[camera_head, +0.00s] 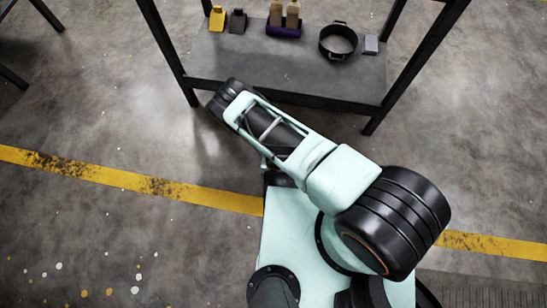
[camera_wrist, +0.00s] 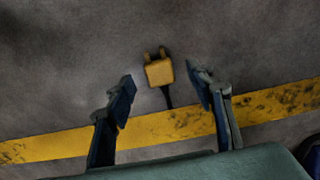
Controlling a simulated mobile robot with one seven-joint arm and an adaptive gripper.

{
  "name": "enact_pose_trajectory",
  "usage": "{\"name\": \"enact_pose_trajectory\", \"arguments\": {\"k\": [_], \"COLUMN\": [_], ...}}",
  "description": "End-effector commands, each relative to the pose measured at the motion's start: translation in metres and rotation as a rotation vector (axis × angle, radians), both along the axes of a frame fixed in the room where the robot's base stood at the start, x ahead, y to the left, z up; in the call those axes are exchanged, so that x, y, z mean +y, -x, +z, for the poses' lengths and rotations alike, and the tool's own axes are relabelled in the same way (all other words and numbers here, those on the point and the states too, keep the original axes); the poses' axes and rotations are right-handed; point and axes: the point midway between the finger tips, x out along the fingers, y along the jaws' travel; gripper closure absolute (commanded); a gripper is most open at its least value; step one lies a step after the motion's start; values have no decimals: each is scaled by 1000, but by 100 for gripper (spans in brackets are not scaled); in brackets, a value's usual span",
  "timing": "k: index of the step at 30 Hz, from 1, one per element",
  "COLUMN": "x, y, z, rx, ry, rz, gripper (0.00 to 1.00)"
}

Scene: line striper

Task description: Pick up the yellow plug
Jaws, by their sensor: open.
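The yellow plug (camera_wrist: 159,73) lies on the grey floor in the wrist view, just beyond the yellow floor line. Its two prongs point up the picture, and a dark cord (camera_wrist: 168,98) runs from its lower end toward the line. My gripper (camera_wrist: 160,80) is open, with one dark finger to the left of the plug and one to the right. The plug appears between the fingertips with clear gaps on both sides. I cannot tell the height of the fingers above it. In the head view my arm hides the gripper, and I do not see this plug.
A dark low shelf (camera_head: 290,72) stands ahead on black legs. On it are a yellow wedge-like item (camera_head: 217,19), a dark similar one (camera_head: 238,22), a purple holder (camera_head: 284,30), a black round pan (camera_head: 338,42) and a grey block (camera_head: 371,45). A worn yellow line (camera_head: 110,177) crosses open floor.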

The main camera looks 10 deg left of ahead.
Motion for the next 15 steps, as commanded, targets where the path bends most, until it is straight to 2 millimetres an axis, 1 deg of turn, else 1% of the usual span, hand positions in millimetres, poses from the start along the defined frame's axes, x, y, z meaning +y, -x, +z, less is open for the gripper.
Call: {"name": "enact_pose_trajectory", "arguments": {"k": [1, 6, 8, 14, 15], "x": [1, 2, 2, 2, 2], "y": [0, -1, -1, -1, -1], "z": [-12, -34, -37, -35, -35], "rx": [0, 0, 0, 0, 0], "ry": [1, 0, 1, 1, 1], "rz": [0, -1, -1, -1, -1], "gripper": [51, 51, 51, 51, 54]}}
